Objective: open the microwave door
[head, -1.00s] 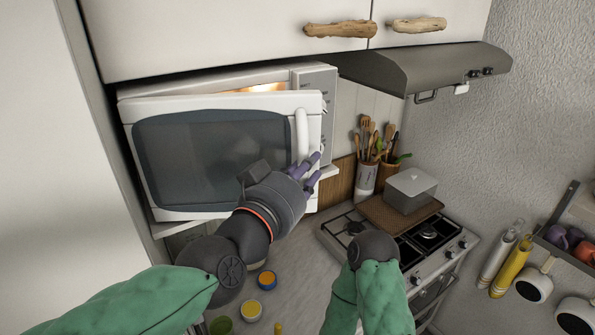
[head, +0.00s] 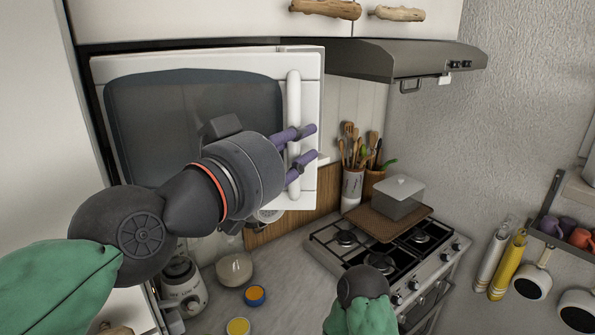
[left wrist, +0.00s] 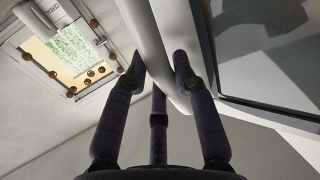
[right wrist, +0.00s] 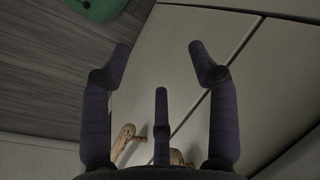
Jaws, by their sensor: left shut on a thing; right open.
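The microwave door (head: 190,100), white with a dark window, stands ajar and pulled out toward me in the head view. Its white vertical handle (head: 293,90) is on the door's right side. My left gripper (head: 313,142) is shut on the handle, its purple fingers on either side of the bar. In the left wrist view the handle (left wrist: 156,30) passes between the fingers. The microwave body is mostly hidden behind the door. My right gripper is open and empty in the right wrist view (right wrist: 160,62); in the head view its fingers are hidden.
A gas stove (head: 345,252) with a grey lidded box (head: 397,200) stands right of the microwave, beside utensil holders (head: 352,188). The range hood (head: 415,62) and cabinets hang above. A bowl (head: 234,268), small jars and a blender (head: 182,285) stand on the counter below the door.

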